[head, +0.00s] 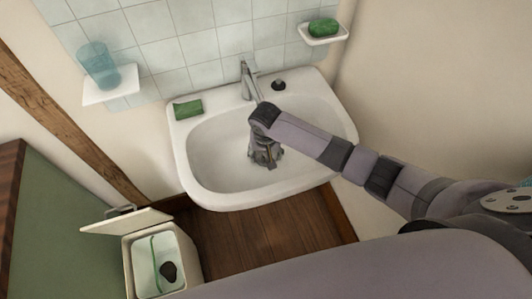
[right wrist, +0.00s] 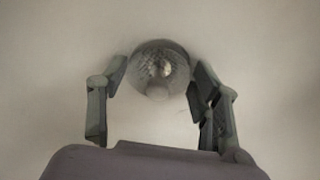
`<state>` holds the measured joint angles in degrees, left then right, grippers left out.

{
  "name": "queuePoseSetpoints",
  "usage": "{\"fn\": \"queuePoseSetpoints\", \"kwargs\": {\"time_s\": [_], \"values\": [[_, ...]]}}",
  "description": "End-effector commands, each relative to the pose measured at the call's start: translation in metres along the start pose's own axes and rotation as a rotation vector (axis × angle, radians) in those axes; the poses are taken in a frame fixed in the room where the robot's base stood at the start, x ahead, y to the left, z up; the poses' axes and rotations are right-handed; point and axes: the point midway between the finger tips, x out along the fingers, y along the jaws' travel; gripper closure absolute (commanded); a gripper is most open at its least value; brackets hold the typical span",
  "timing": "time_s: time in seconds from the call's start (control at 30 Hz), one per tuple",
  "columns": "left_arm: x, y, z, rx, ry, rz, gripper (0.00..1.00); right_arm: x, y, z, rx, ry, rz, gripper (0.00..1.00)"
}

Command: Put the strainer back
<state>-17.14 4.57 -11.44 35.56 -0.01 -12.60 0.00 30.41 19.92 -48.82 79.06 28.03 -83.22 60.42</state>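The strainer (right wrist: 160,69) is a small round metal mesh piece in the right wrist view, against the pale basin surface. My right gripper (head: 264,163) points down into the white washbasin (head: 205,188). A narrow gap shows on the left, while the right fingertip is very close to the rim; contact cannot be told. In the head view the gripper and arm hide the strainer and the drain. My left gripper is out of view.
A chrome tap (head: 247,78), a black stopper (head: 278,85) and a green sponge (head: 188,109) are on the basin's back rim. Shelves above hold a blue cup (head: 100,66) and green soap (head: 323,27). An open bin (head: 190,262) stands on the floor at lower left.

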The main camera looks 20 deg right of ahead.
Motion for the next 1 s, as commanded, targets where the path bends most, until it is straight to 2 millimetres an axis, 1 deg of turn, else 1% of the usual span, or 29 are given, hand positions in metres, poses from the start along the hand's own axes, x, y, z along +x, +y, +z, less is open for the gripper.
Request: {"fn": "queuePoseSetpoints", "kwargs": {"time_s": [0.03,0.13,0.17,0.43,0.53,0.67,0.9,1.0], "values": [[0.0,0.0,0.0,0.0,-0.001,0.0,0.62,0.0,0.0,0.0,0.0,0.0,0.0,0.36],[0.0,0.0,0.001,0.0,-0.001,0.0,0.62,0.0,0.0,0.0,0.0,0.0,0.0,0.29],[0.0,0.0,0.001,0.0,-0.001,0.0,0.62,0.0,0.0,0.0,0.0,0.0,0.0,0.29],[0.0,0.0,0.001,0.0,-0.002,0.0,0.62,-0.001,0.0,0.0,0.0,0.0,0.0,0.29],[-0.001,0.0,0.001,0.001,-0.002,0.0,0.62,-0.007,-0.001,-0.001,-0.001,0.001,-0.002,0.29],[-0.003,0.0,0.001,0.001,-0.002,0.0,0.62,-0.026,-0.001,-0.001,-0.001,0.002,-0.003,0.29],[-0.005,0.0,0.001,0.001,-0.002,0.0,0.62,-0.079,-0.001,-0.001,-0.001,0.003,-0.004,0.29],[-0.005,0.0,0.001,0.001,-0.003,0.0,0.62,-0.097,-0.001,-0.001,-0.001,0.002,-0.003,0.29]]}}
